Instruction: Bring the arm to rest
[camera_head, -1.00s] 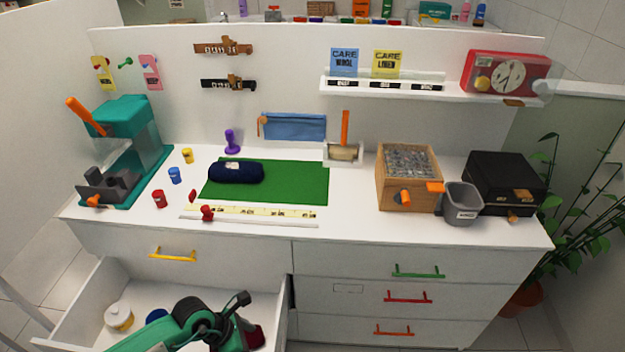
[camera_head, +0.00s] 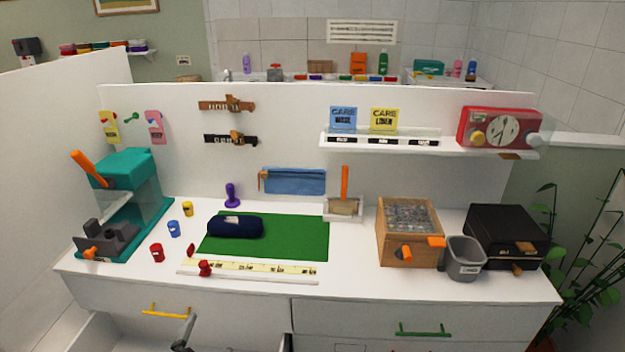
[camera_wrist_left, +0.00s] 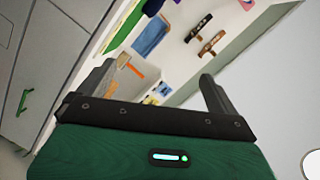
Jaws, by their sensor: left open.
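My left gripper (camera_head: 184,335) shows only in part at the bottom edge of the head view, in front of the yellow-handled drawer and over its open space. The rest of that arm is out of the picture. In the left wrist view the two dark fingers of the left gripper (camera_wrist_left: 157,88) stand wide apart with nothing between them touching either one. The green gripper body fills the bottom of that view. My right gripper is not in view.
The white worktop (camera_head: 350,275) holds a green mat (camera_head: 290,240), a navy roll (camera_head: 235,226), a wooden box (camera_head: 408,245), a grey bin (camera_head: 465,262) and a black case (camera_head: 505,235). The drawer with the yellow handle (camera_head: 165,312) stands open below. The green-handled drawer (camera_head: 360,322) is shut.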

